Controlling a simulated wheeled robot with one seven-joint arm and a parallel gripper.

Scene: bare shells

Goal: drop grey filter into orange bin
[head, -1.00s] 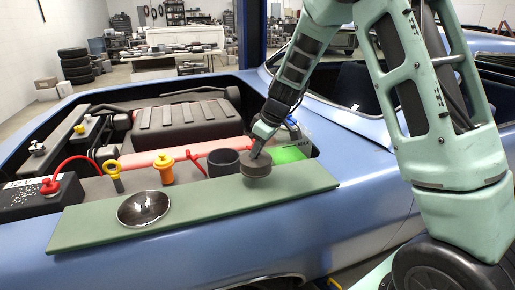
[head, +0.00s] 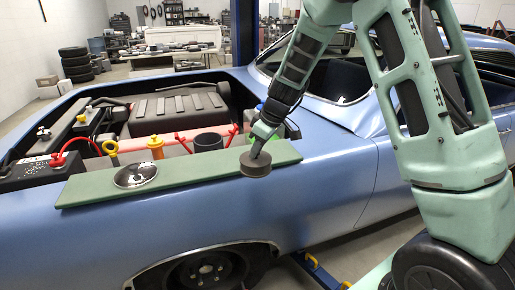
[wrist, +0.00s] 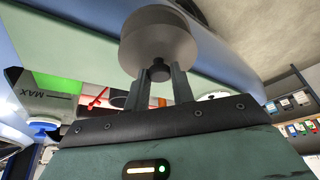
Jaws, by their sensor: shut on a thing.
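The grey filter (head: 256,165) is a short round disc held in my gripper (head: 259,146). It also shows in the wrist view (wrist: 158,36), with the two fingers (wrist: 160,85) shut on a small knob at its middle. In the head view the filter hangs in front of the right end of the green board (head: 210,168), near the car's blue fender. I cannot tell the gap between the filter and the board. No orange bin shows in either view.
A silver bowl-like disc (head: 135,174) lies on the board's left part. Behind it are a yellow-orange cap (head: 155,145), a dark cup (head: 208,142), red hoses and a battery (head: 32,170). The fender (head: 330,180) and wheel (head: 205,272) lie in front and below.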

